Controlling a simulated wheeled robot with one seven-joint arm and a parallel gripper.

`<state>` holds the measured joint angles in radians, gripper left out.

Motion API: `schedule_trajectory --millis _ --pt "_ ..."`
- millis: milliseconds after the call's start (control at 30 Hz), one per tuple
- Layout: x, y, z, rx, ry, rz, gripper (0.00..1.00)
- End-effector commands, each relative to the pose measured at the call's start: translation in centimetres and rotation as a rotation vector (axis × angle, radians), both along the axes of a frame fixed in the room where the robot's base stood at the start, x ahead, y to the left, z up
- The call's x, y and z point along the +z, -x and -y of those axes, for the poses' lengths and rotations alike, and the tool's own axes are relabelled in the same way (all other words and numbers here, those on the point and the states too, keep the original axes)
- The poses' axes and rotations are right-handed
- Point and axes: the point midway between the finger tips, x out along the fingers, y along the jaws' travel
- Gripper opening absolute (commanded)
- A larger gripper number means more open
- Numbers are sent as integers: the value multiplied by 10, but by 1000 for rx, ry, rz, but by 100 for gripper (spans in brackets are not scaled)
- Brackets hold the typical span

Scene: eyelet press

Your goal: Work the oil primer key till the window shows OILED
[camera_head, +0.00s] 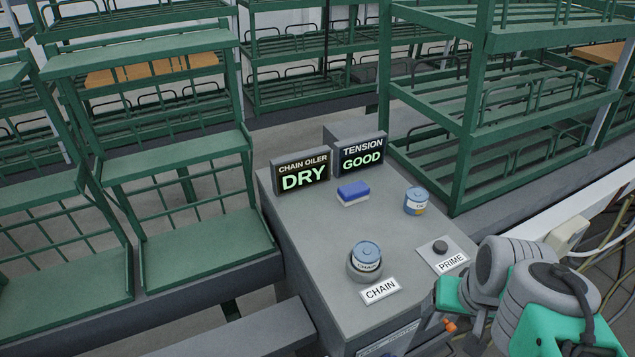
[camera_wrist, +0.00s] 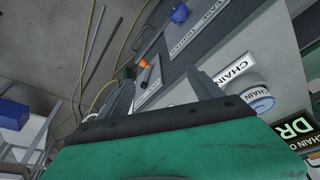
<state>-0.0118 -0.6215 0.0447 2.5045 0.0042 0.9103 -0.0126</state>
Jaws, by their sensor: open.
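The primer key is a dark round knob (camera_head: 439,247) on a light grey plate on the bench top, behind the PRIME label (camera_head: 452,262). The window on the CHAIN OILER box (camera_head: 303,173) reads DRY in green; part of it shows in the wrist view (camera_wrist: 295,130). My gripper (camera_wrist: 162,80) is open and empty, with its two fingers apart over the front side of the bench. In the head view my arm is at lower right, in front of the key and apart from it. The key does not show in the wrist view.
A blue-lidded can (camera_head: 366,254) sits in a round holder behind the CHAIN label (camera_head: 380,290). Another can (camera_head: 416,200), a blue sponge (camera_head: 353,193) and a TENSION display (camera_head: 362,154) reading GOOD are farther back. An orange-tipped part (camera_wrist: 144,65) is on the bench front. Green racks stand around.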

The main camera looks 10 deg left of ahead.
Motion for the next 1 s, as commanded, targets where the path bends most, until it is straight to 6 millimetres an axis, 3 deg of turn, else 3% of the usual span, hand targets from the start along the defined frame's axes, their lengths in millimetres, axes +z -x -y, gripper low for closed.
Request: schedule_trajectory --millis 633,1000 --pt "0 0 0 0 0 0 74" --pt "0 0 0 0 0 0 44"
